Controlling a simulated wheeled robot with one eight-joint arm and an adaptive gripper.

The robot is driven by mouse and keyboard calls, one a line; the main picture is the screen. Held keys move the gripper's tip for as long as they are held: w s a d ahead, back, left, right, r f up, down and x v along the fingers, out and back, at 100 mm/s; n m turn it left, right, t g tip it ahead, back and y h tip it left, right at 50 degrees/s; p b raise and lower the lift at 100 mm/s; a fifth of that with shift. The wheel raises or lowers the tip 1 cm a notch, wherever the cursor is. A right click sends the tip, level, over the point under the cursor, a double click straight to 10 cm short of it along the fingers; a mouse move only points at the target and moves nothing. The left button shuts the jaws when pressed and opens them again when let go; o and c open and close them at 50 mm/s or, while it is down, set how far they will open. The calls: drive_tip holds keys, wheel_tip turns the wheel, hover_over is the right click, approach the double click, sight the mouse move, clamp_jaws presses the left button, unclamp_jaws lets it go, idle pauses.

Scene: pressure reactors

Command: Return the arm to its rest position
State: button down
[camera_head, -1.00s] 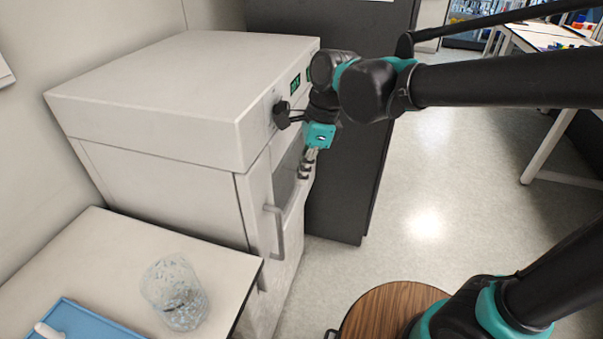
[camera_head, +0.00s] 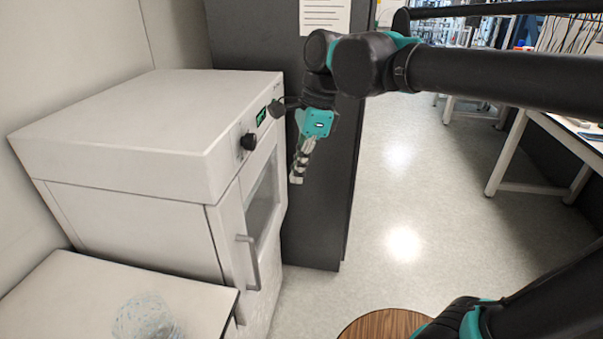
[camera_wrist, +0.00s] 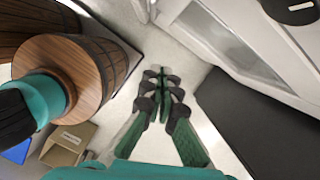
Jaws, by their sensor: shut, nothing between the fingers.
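My gripper (camera_head: 298,172) hangs pointing down in front of the white oven-like cabinet (camera_head: 130,185), in the head view. It is shut and empty. In the wrist view its fingers (camera_wrist: 162,80) come together above the pale floor. My arm (camera_head: 480,75) reaches in from the right edge of the head view. The cabinet has a black knob (camera_head: 249,141), a green display (camera_head: 261,116), a windowed door and a door handle (camera_head: 249,262). The door appears closed, and the gripper looks apart from it.
A dark grey cabinet (camera_head: 315,215) stands behind the gripper. A white table (camera_head: 70,290) with a clear glass vessel (camera_head: 145,318) is at lower left. A wooden barrel (camera_wrist: 110,70) stands close by. A bench (camera_head: 520,155) is at right, with clear floor (camera_head: 400,200) between.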

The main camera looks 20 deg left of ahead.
drive_tip(key=w+d+f+n+t, duration=0.25)
drive_tip(key=w+d+f, duration=0.25)
drive_tip(key=d+f, duration=0.25)
drive_tip(key=w+d+f+n+t, duration=0.1)
drive_tip(key=w+d+f+n, duration=0.25)
drive_tip(key=d+f, duration=0.4)
drive_tip(key=s+d+f+n+t+h, duration=0.1)
drive_tip(key=s+d+f+n, duration=0.1)
drive_tip(key=d+f, duration=0.3)
drive_tip(key=s+d+f+n+t+h, duration=0.1)
drive_tip(key=d+f+n, duration=0.3)
drive_tip(key=d, duration=1)
drive_tip(key=shift+s+d+f+n+h, duration=0.3)
drive_tip(key=shift+s+f, duration=0.1)
drive_tip(key=shift+f, duration=0.25)
drive_tip(key=shift+a, duration=0.1)
